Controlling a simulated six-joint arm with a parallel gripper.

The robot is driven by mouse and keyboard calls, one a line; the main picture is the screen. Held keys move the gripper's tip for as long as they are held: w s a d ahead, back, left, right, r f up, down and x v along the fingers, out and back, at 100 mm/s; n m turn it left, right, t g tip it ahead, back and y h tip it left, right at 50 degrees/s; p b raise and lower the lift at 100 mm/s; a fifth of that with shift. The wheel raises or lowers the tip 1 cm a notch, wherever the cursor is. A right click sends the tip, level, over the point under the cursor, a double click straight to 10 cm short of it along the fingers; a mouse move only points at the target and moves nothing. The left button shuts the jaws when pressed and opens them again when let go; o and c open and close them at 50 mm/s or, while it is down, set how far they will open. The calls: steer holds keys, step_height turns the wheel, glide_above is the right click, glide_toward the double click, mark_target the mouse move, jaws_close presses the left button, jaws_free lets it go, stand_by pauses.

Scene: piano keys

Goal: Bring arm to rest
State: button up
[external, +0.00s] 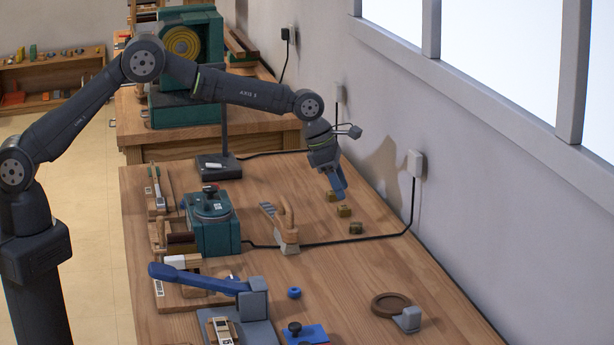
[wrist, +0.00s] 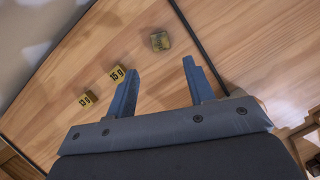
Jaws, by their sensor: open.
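My gripper (external: 340,192) hangs at the end of my raised arm, over the far right part of the wooden bench (external: 350,275). In the wrist view its two blue fingers (wrist: 159,70) are spread apart with nothing between them. Three small brass weights stand on the bench close to the gripper: one (external: 331,197) by the fingertips, one (external: 344,211) nearer the camera, and one (external: 355,228) nearer still. The wrist view shows them too, two with labels reading about 15 g (wrist: 117,76) and 13 g (wrist: 86,99), and one with no readable label (wrist: 160,41).
A wooden-handled tool (external: 287,225) and a green machine (external: 213,224) stand left of the weights. A blue lever device (external: 245,300) and a round brown ring holder (external: 392,305) are at the front. A black cable crosses the bench. The wall is on the right.

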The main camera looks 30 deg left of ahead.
mark_target(355, 224)
steer(key=x, duration=1)
steer(key=shift+f, duration=0.15)
steer(key=r, duration=0.5)
steer(key=shift+s+d+r, duration=0.15)
steer(key=shift+s, duration=0.15)
steer(key=s+d+r, duration=0.1)
steer(key=s+r, duration=0.6)
steer(key=s, duration=0.4)
steer(key=s+d+m+g, duration=0.3)
steer(key=s+m+g, duration=0.2)
steer(key=s+m, duration=1.1)
steer(key=shift+w+d+f+n+y, duration=0.1)
steer(key=shift+w+f+n, duration=0.1)
steer(key=shift+f+n, duration=0.35)
steer(key=shift+w+d+f+n+y, duration=0.1)
steer(key=shift+w+d+f+n, duration=0.1)
steer(key=shift+f+n, duration=0.35)
steer(key=shift+w+d+f+n+y, duration=0.1)
steer(key=shift+w+f+n, duration=0.1)
steer(key=shift+f+n, duration=0.35)
